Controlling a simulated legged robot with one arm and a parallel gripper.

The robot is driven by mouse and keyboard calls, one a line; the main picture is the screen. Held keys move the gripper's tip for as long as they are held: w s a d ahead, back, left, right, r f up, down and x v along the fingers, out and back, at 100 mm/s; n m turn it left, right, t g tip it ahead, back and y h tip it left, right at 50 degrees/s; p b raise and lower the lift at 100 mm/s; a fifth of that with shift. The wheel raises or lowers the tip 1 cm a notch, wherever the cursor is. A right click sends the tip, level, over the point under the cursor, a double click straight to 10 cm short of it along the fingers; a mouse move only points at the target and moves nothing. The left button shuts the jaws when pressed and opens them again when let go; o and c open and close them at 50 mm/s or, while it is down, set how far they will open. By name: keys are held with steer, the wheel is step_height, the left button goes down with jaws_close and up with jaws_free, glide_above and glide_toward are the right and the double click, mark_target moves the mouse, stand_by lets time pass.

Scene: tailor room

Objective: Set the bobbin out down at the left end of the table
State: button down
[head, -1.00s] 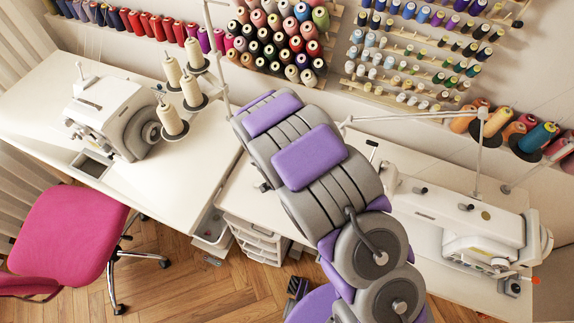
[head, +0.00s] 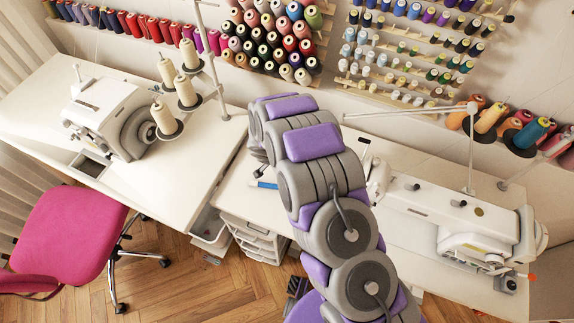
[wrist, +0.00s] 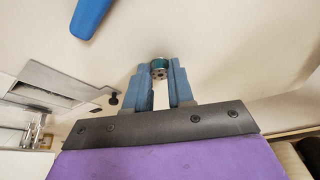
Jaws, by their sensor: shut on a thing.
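The bobbin (wrist: 159,68), a small metal spool with teal thread, is between the fingertips of my gripper (wrist: 160,80) in the wrist view. The gripper is shut on it. A pale surface lies behind the bobbin; I cannot tell how far it is from it. In the head view my own arm hides the gripper and the bobbin. The white table (head: 235,190) shows to the left of my arm and runs on behind it to the right.
A blue object (wrist: 90,15) lies on the pale surface; a blue thing (head: 263,184) also shows beside my arm. A white sewing machine (head: 450,215) stands right, a serger (head: 110,115) with cone spools left. A pink chair (head: 70,235) stands in front.

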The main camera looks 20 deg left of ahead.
steer(key=shift+a+f, duration=0.15)
steer(key=shift+a, duration=0.25)
steer(key=c, duration=1.3)
jaws_free()
steer(key=shift+s+a+f, duration=0.1)
steer(key=shift+a+f, duration=0.05)
steer(key=shift+a, duration=0.35)
steer(key=o, duration=0.3)
steer(key=shift+d, duration=0.55)
steer(key=shift+a+r, duration=0.1)
steer(key=shift+r, duration=0.1)
